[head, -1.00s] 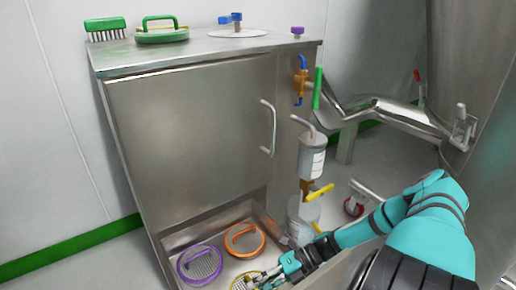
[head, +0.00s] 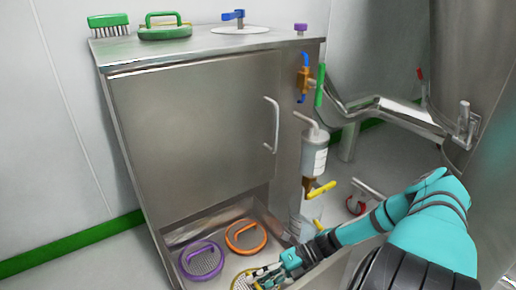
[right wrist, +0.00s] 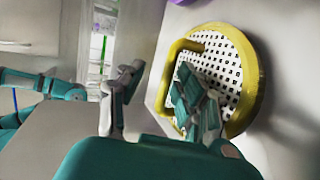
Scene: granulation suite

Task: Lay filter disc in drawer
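The open drawer (head: 173,241) at the foot of the steel cabinet holds a purple-rimmed disc (head: 187,271) and an orange-rimmed disc (head: 264,237), each with a handle. A yellow-rimmed perforated filter disc (head: 238,281) is at the drawer's front, partly hidden by my right gripper (head: 262,274). In the right wrist view, the yellow disc (right wrist: 251,65) and its arched handle fill the right side. My right gripper (right wrist: 160,88) has its fingers wide apart there. One finger is close in front of the disc, by the handle; contact cannot be told. My left gripper is not visible.
The cabinet door (head: 195,130) is shut above the drawer. A green brush (head: 108,20), a green-handled disc (head: 164,30) and a blue-handled lid (head: 240,28) are on top. A grey canister (head: 314,155) and yellow-handled valve (head: 320,189) hang right of the drawer, near my arm.

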